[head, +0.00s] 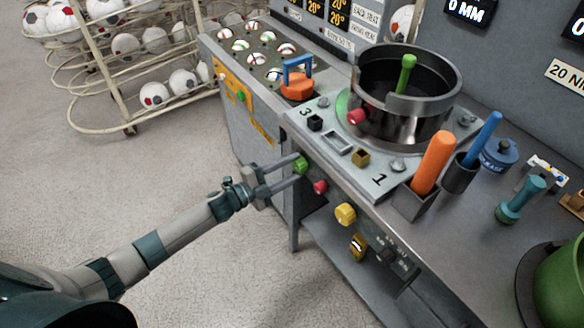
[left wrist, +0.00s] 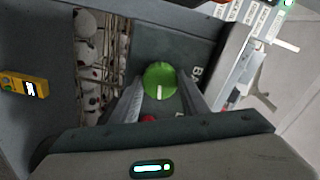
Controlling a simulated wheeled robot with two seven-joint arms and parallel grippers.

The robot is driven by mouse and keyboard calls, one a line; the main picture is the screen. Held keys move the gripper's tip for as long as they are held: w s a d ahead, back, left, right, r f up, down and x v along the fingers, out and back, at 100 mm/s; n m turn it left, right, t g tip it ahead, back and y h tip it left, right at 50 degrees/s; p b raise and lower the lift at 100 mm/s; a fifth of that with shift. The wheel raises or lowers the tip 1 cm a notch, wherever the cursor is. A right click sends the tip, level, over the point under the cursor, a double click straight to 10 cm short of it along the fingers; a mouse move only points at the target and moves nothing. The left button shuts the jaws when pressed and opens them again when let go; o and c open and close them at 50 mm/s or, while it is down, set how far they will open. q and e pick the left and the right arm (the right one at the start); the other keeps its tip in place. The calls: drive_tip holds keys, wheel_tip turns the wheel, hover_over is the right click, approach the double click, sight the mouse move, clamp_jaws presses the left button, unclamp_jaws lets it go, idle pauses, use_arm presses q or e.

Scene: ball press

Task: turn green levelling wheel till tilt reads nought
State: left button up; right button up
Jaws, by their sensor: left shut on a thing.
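The green levelling wheel (head: 300,164) is a small knob on the front face of the press bench, left of a red knob (head: 320,187) and a yellow knob (head: 345,213). My left gripper (head: 296,171) reaches it from the left and is shut on it. In the left wrist view the green wheel (left wrist: 160,76), with a pale mark on it, sits between the two fingers. Amber readouts (head: 338,12) on the back panel show degree figures, partly cut off at the top, too small to read surely. My right gripper is not in view.
A steel cylinder (head: 405,95) with a green-handled tool stands on the bench, behind an orange handle (head: 433,165) in a holder. An orange weight with a blue handle (head: 298,78) sits further left. A ball rack (head: 130,45) stands at the back left. The floor at left is clear.

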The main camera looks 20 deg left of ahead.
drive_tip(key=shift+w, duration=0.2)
use_arm(q)
drive_tip(key=o, duration=0.9)
drive_tip(key=shift+o, duration=0.8)
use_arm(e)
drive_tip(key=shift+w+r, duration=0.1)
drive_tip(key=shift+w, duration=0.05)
use_arm(q)
drive_tip(key=shift+s+a, duration=0.1)
drive_tip(key=shift+s+a+f, duration=0.15)
drive_tip(key=shift+s+a, duration=0.2)
drive_tip(key=shift+s, duration=0.05)
drive_tip(key=b+v, duration=0.3)
drive_tip(key=v, duration=1.3)
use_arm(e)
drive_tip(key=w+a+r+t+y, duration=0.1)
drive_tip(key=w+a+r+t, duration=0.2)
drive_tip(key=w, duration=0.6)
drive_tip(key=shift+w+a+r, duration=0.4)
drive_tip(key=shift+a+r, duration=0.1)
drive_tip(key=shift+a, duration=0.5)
